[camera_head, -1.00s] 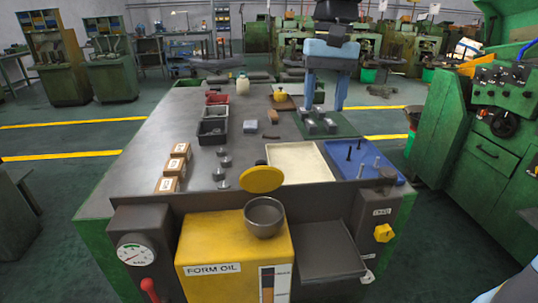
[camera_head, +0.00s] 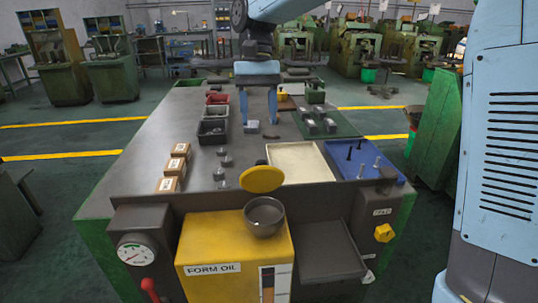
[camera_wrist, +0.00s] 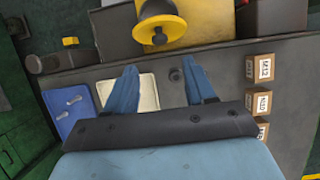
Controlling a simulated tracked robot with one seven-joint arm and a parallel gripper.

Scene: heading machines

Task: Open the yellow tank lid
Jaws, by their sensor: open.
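The yellow lid (camera_head: 262,179) is a round disc, tilted up at the back of the dark round filler neck (camera_head: 264,217). The neck's hollow inside shows in the head view. Both are on top of the yellow form oil tank (camera_head: 215,240). In the wrist view the lid (camera_wrist: 158,28) shows with a small dark knob, and the tank (camera_wrist: 208,18) is at the top edge. My gripper (camera_head: 262,122) is open and empty, pointing down over the table behind the lid, apart from it. Its two blue fingers (camera_wrist: 160,68) are spread in the wrist view.
Cardboard boxes (camera_head: 173,168) and small metal parts (camera_head: 226,162) are on the table's left. A cream tray (camera_head: 300,164) and a blue tray (camera_head: 352,180) are to the right. A pressure gauge (camera_head: 136,252) and a yellow knob (camera_head: 384,233) flank the tank.

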